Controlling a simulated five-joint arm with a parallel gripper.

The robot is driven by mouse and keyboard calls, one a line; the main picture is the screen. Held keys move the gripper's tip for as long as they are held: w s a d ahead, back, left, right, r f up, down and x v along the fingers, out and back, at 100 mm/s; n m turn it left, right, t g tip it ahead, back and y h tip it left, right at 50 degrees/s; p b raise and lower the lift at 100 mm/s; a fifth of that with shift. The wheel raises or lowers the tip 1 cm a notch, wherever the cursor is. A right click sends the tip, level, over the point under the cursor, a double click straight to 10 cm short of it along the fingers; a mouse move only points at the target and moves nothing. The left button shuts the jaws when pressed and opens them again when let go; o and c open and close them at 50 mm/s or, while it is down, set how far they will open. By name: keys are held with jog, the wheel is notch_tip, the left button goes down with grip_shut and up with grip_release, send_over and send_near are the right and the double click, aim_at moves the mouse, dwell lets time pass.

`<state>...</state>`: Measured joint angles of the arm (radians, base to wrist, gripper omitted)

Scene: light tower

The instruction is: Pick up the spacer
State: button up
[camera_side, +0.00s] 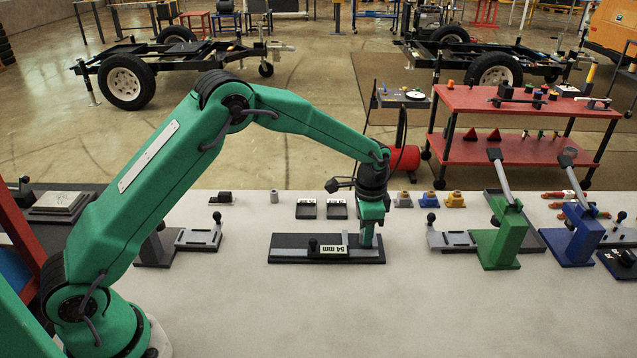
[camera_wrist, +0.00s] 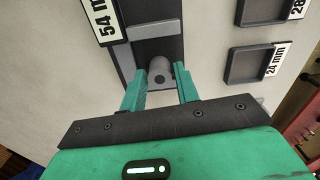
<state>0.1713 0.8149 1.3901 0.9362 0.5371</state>
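A short grey cylinder with a dark centre hole, which looks like the spacer (camera_wrist: 160,70), stands at the end of a dark measuring fixture (camera_wrist: 152,18) in the wrist view. My gripper (camera_wrist: 159,82) is open, with one green finger on each side of the spacer and small gaps seeming to show. In the side view my gripper (camera_side: 367,242) points down at the right end of the fixture (camera_side: 288,243), which carries a "54 mm" label (camera_side: 334,250). The spacer there is hidden by the fingers. Another small grey cylinder (camera_side: 274,196) stands farther back on the table.
Two shallow dark trays (camera_side: 306,210) lie behind the fixture; the wrist view shows one marked "24 mm" (camera_wrist: 258,66). Small blocks (camera_side: 428,199) stand right of them. A green lever press (camera_side: 497,240) and a blue one (camera_side: 578,235) stand farther right. The front table is clear.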

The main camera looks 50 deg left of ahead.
jog(key=shift+f, duration=0.45)
grip_shut()
jog(key=shift+r, duration=0.15)
jog(key=shift+r, duration=0.6)
jog(key=r, duration=0.3)
jog(key=shift+s+d+r, duration=0.1)
jog(key=shift+s+d, duration=0.1)
jog(key=shift+d, duration=0.15)
jog(key=s+d+r, duration=0.6)
jog(key=s+d, duration=0.1)
jog(key=d, duration=0.1)
jog(key=shift+r, duration=0.2)
jog(key=shift+s, duration=0.1)
